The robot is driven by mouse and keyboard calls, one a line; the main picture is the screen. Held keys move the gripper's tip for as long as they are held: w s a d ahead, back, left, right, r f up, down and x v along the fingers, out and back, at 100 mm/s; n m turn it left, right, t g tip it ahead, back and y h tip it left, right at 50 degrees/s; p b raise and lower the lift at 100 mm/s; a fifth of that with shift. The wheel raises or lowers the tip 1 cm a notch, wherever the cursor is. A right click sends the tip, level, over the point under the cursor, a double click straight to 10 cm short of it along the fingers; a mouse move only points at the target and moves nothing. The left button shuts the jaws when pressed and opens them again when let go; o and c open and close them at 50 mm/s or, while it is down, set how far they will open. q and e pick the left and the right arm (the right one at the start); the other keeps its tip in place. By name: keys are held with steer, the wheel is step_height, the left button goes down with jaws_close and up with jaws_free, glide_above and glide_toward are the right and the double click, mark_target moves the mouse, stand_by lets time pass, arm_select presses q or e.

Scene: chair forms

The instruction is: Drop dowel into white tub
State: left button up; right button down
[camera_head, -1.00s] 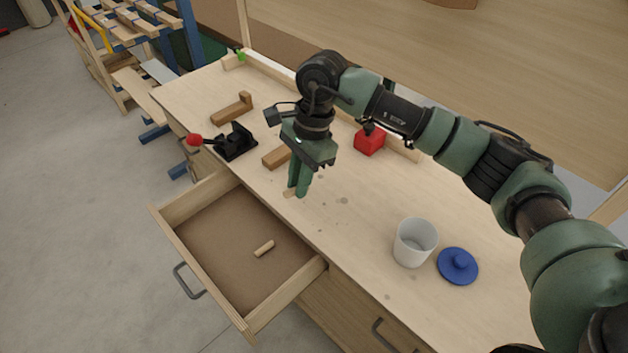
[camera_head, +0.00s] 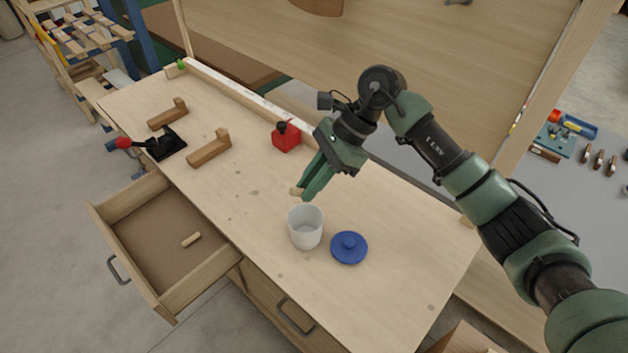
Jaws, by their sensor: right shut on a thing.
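The white tub (camera_head: 306,229) stands upright and open on the workbench, with its blue lid (camera_head: 349,247) lying to its right. My right gripper (camera_head: 302,193) is shut on a dowel (camera_head: 296,191) and holds it just above and behind the tub's rim, toward the left. Only a short light-wood end of this dowel shows at the fingertips. Another dowel (camera_head: 191,240) lies in the open drawer (camera_head: 150,250). My left gripper is not in view.
A red container (camera_head: 286,136) stands behind the gripper on the bench (camera_head: 235,205). Two L-shaped wood pieces (camera_head: 208,149) and a black clamp with a red knob (camera_head: 165,145) sit at the left. The bench front right of the lid is clear.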

steer(key=shift+f, duration=0.6)
steer(key=shift+d+f+b, duration=0.1)
steer(key=shift+f+b, duration=0.2)
steer(key=shift+f, duration=1.7)
steer(key=c, duration=1.3)
jaws_free()
steer(key=shift+r, duration=0.1)
steer(key=shift+r, duration=0.95)
steer(key=shift+r+p, duration=1.05)
steer(key=shift+r, duration=1.9)
